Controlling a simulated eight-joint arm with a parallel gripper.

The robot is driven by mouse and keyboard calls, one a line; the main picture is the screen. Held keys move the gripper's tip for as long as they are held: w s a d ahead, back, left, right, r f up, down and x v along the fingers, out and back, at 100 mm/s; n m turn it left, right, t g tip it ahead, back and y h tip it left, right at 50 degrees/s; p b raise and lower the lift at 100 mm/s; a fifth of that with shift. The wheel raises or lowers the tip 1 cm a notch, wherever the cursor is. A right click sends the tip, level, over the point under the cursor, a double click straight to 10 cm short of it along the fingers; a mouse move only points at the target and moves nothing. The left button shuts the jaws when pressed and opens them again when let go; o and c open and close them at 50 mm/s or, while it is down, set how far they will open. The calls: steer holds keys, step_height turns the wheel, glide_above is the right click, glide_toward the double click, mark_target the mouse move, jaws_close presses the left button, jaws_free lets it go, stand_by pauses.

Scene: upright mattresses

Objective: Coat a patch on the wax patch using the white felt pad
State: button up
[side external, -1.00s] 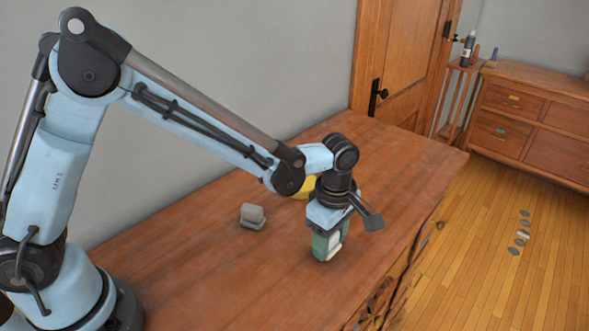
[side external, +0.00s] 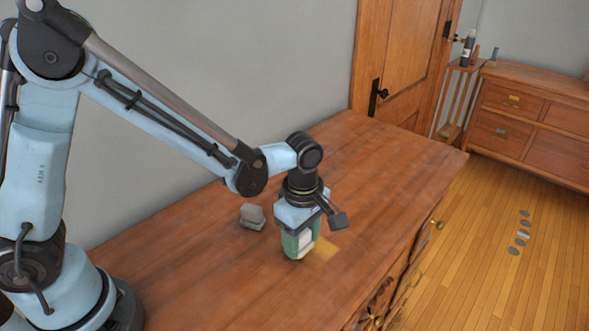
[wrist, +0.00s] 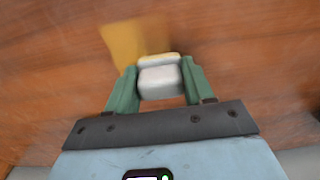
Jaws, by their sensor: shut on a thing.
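My gripper (side external: 298,246) has green fingers shut on the white felt pad (wrist: 160,80), a pale block with a yellowish far edge. The pad also shows between the fingers in the side view (side external: 305,239). The gripper is low over the wooden top, pointing down. A flat amber-yellow patch (side external: 323,250), which looks like the wax patch, lies just right of the gripper in the side view. In the wrist view the patch (wrist: 135,40) is beyond the pad and slightly left, and blurred. I cannot tell whether the pad touches the surface.
A small grey block (side external: 252,216) stands on the wooden dresser top (side external: 200,270), left of my gripper. The top's front edge is to the right. A door (side external: 405,60), a second dresser (side external: 535,125) and a narrow stand with bottles (side external: 467,50) are farther back.

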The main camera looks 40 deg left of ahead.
mark_target(320, 263)
steer(key=shift+w+d, duration=0.1)
steer(key=shift+d, duration=2.2)
steer(key=shift+a, duration=2.2)
steer(key=shift+d, duration=2.25)
steer(key=shift+a, duration=2.2)
steer(key=shift+d, duration=2.15)
